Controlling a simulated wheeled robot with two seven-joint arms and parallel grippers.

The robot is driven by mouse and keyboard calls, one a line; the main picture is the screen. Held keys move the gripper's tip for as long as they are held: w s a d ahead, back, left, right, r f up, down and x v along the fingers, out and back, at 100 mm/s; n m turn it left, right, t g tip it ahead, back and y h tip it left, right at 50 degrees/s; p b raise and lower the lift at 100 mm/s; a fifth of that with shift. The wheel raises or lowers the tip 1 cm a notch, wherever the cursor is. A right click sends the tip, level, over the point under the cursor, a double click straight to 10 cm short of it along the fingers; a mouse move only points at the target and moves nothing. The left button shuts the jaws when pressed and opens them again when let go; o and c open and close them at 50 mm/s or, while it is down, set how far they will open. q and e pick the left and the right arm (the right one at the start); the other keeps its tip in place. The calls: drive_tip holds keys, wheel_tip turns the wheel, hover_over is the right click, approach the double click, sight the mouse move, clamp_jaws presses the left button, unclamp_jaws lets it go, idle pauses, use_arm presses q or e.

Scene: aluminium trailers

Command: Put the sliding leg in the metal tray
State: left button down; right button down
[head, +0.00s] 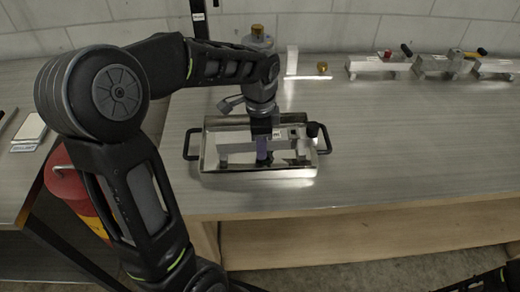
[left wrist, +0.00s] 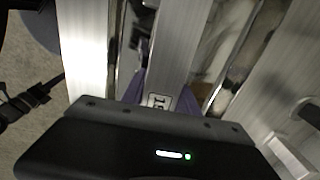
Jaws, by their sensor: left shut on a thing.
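The metal tray (head: 210,160) is a shallow shiny rectangle with black handles at both ends, near the front of the workbench. The sliding leg (head: 238,148) is a pale metal bar with a block and a black knob at its right end. It lies lengthwise within the tray's outline. My left gripper (head: 262,158), with purplish fingers, reaches down from above and is shut on the leg's bar. In the left wrist view the bar (left wrist: 172,48) runs between the fingers. I cannot tell whether the leg touches the tray floor. My right gripper is out of view.
Several similar metal parts (head: 380,66) with coloured knobs stand at the back right of the workbench (head: 420,130). A white upright piece (head: 291,60) and a small brass-coloured piece (head: 322,67) stand behind the tray. The bench right of the tray is clear. A red container (head: 68,185) is at lower left.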

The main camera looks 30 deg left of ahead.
use_arm(q)
drive_tip(key=shift+s+d+f+g, duration=0.2)
drive_tip(key=shift+s+f, duration=0.15)
drive_tip(key=shift+f, duration=0.2)
drive_tip(key=shift+s+d+f+g, duration=0.1)
drive_tip(key=shift+s+f+g, duration=0.15)
drive_tip(key=shift+f, duration=0.3)
drive_tip(key=c, duration=1.3)
unclamp_jaws()
drive_tip(key=shift+f, duration=0.1)
drive_tip(key=shift+c, duration=0.2)
drive_tip(key=o, duration=0.4)
drive_tip(key=shift+w, duration=0.15)
drive_tip(key=shift+r, duration=0.25)
drive_tip(key=shift+w+r, duration=0.15)
drive_tip(key=shift+r, duration=0.45)
wheel_tip(320, 180, up, 11)
drive_tip(key=shift+f, duration=0.1)
